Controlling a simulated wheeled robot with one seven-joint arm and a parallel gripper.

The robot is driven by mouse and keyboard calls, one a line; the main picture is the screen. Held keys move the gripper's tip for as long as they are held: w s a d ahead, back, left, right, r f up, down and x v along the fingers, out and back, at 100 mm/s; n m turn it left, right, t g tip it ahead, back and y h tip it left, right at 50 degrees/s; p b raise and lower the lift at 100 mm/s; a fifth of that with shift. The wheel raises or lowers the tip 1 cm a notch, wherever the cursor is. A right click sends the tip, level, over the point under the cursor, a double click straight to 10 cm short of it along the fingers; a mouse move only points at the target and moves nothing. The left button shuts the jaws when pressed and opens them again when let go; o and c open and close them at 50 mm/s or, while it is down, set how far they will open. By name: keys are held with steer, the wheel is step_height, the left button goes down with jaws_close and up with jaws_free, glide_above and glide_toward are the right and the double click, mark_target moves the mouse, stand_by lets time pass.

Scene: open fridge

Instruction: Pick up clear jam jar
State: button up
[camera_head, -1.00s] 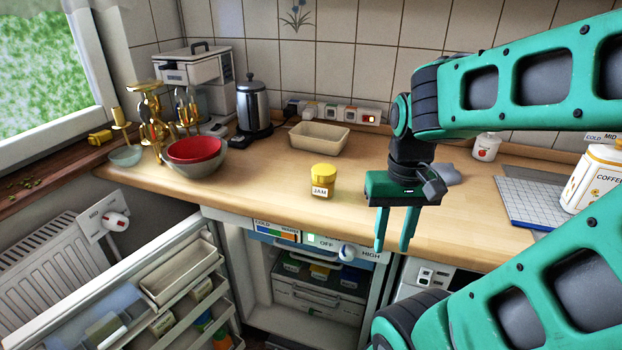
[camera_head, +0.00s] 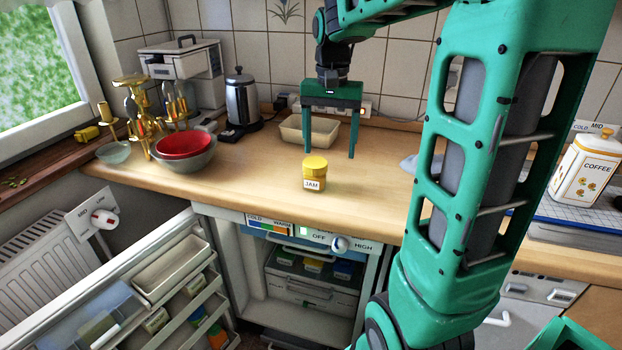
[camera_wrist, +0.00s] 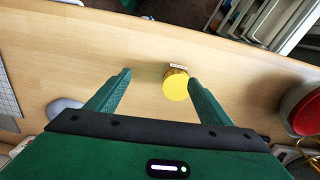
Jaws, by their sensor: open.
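The jam jar (camera_head: 314,176) stands upright on the wooden counter, near its front edge. It has a yellow lid, an amber-looking body and a white label reading JAM. In the wrist view its round yellow lid (camera_wrist: 176,86) shows beyond the fingertips, close to the right finger. My gripper (camera_head: 328,154) is open and empty, pointing down above the counter, and appears behind the jar in the head view. Its two green fingers also show in the wrist view (camera_wrist: 158,76), spread apart. The jar is not in its grasp.
A beige tray (camera_head: 294,130) stands behind my gripper. Red and grey bowls (camera_head: 186,160), a kettle (camera_head: 242,101) and a brass scale (camera_head: 140,112) are at the left. A coffee canister (camera_head: 582,168) is at the right. The open fridge (camera_head: 240,285) is below. Counter around the jar is clear.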

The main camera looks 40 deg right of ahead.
glide_above(315, 162)
steer(key=shift+s+r+m, duration=0.2)
steer(key=shift+m, duration=0.1)
steer(key=shift+w+f, duration=0.1)
steer(key=shift+f, duration=0.2)
step_height(315, 162, down, 10)
steer(key=shift+w, duration=0.15)
steer(key=shift+c, duration=0.2)
steer(key=c, duration=1.3)
steer(key=shift+c, duration=0.2)
steer(key=shift+r, duration=0.1)
